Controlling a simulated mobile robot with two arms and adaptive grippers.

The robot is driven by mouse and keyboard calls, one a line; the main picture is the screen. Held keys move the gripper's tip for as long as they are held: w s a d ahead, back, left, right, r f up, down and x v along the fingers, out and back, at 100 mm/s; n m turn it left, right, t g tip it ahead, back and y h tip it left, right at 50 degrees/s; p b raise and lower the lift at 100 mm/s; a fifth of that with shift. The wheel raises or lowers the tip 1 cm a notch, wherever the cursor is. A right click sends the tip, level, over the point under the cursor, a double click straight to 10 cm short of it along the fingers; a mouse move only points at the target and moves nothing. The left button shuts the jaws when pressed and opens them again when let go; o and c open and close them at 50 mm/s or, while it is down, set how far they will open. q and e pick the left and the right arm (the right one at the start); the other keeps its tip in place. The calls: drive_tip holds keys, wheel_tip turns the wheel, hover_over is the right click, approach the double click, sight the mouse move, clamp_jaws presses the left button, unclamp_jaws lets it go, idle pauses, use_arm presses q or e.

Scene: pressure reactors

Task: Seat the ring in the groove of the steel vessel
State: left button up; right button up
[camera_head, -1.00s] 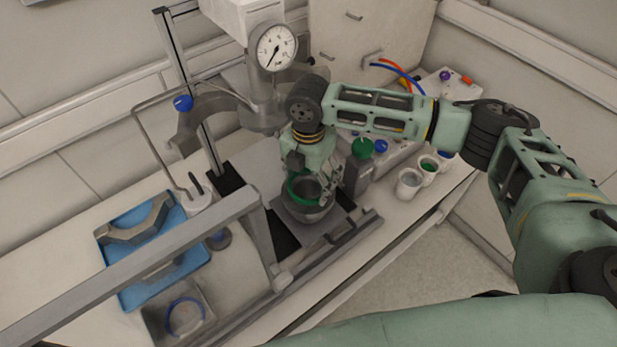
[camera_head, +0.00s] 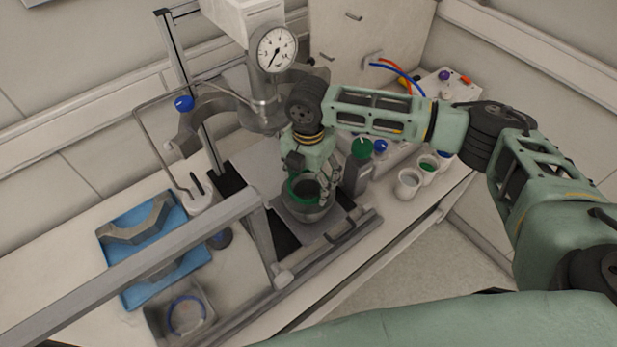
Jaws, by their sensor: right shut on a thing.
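The steel vessel (camera_head: 306,213) is an open grey pot on a dark plate under the press head. A green ring (camera_head: 293,196) shows at the vessel's mouth. My right gripper (camera_head: 317,188) comes down from above and is shut on the green ring. The fingers partly hide the ring and the far side of the rim. I cannot tell whether the ring lies in the groove or just above it. My left gripper is not in view.
A head with a dial gauge (camera_head: 276,49) stands behind the vessel. A grey tray (camera_head: 152,322) with a blue ring (camera_head: 187,314) and a blue tray (camera_head: 133,296) with metal clamp pieces lie left. White cups (camera_head: 408,184) and a green-capped bottle (camera_head: 358,178) stand right.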

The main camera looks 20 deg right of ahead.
drive_tip(key=shift+f, duration=0.25)
idle(0.4)
drive_tip(key=o, duration=1)
wheel_tip(320, 180, up, 12)
idle(0.7)
